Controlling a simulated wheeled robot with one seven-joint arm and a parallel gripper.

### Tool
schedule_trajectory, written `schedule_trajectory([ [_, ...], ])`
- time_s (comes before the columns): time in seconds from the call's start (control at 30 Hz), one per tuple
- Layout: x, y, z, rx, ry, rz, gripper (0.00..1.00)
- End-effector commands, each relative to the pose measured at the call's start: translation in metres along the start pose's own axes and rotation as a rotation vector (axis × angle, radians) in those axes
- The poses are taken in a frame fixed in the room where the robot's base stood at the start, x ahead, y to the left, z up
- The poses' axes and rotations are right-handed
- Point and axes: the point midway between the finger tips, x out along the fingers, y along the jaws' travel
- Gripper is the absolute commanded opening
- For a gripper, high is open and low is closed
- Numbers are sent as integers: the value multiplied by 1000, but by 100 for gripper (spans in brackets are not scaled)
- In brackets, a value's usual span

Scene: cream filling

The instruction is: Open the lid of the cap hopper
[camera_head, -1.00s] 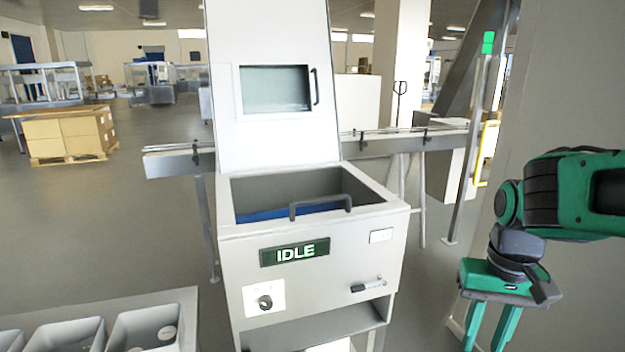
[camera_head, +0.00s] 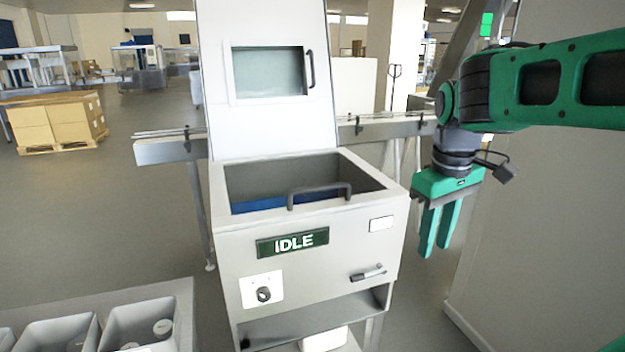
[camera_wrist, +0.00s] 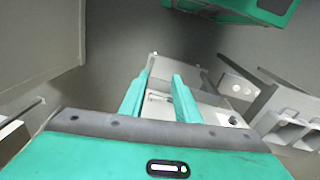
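The cap hopper (camera_head: 228,222) is a white box on a machine in the middle of the head view. Its top looks open, or covered by something clear; I cannot tell which. Blue material (camera_head: 258,204) shows inside. A dark grey bar handle (camera_head: 320,190) stands at the front edge of the top. A tall white panel (camera_head: 268,130) with a window and side handle rises behind. My gripper (camera_head: 435,250) hangs right of the hopper, apart from it, fingers down. The wrist view shows a gap between its fingers (camera_wrist: 159,77), with nothing held.
A green "IDLE" display (camera_head: 292,242), a knob (camera_head: 263,294) and a small lever (camera_head: 368,272) are on the machine's front. A conveyor (camera_head: 160,150) runs behind. Grey bins (camera_head: 140,318) stand at lower left. A pale wall (camera_head: 520,230) is close behind my gripper at right.

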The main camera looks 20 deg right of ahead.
Motion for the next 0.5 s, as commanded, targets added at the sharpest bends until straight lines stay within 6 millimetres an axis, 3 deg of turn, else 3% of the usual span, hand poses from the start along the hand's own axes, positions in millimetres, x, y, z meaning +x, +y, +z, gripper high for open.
schedule_trajectory([
  [0.03, -20, -7, -29, -144, 16, 10, 29],
  [0.2, -83, -45, -109, -659, 62, 39, 29],
  [0.33, -124, -84, -155, -1005, 97, 57, 29],
  [0.5, -158, -124, -188, -1313, 131, 73, 29],
])
